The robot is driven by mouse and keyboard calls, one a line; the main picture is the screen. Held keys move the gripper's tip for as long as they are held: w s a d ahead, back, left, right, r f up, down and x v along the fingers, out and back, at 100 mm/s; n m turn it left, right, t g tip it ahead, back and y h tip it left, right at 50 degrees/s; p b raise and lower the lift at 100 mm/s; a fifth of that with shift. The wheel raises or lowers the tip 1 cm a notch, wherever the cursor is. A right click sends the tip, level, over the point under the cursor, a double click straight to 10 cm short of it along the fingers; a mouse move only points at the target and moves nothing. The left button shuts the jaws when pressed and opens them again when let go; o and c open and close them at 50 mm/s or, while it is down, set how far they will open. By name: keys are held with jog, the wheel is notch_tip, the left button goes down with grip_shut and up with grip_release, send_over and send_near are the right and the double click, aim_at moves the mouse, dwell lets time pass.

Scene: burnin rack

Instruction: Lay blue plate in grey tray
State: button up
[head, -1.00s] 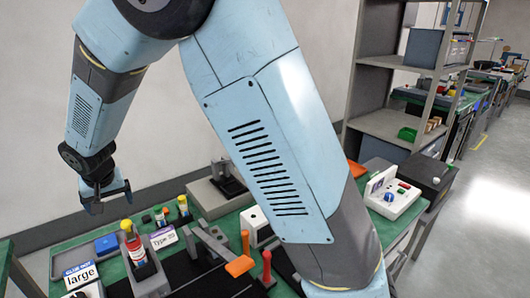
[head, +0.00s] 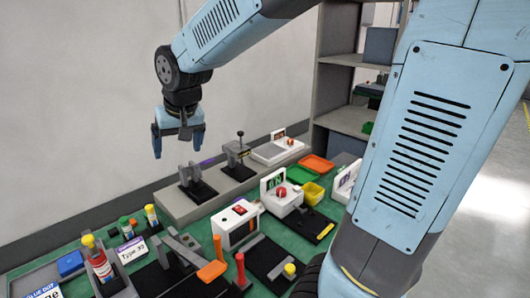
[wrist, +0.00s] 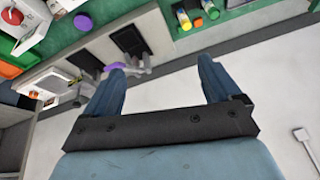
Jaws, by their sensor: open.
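My gripper (head: 178,145) is open and empty, pointing down in front of the wall. It is well above the bench, up and to the right of the blue piece. In the wrist view my gripper's two fingers (wrist: 160,75) stand wide apart with nothing between them.
A raised grey ledge (head: 178,208) along the wall carries lever clamps (head: 237,158). An orange tray (head: 317,163), a green tray (head: 300,174) and a yellow bin (head: 314,193) stand at the right.

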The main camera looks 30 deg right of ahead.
jog(key=s+d+r+m+t+h, duration=0.1)
jog(key=s+d+r, duration=0.2)
jog(key=s+d, duration=1.1)
jog(key=s, duration=0.4)
jog(key=shift+s, duration=0.15)
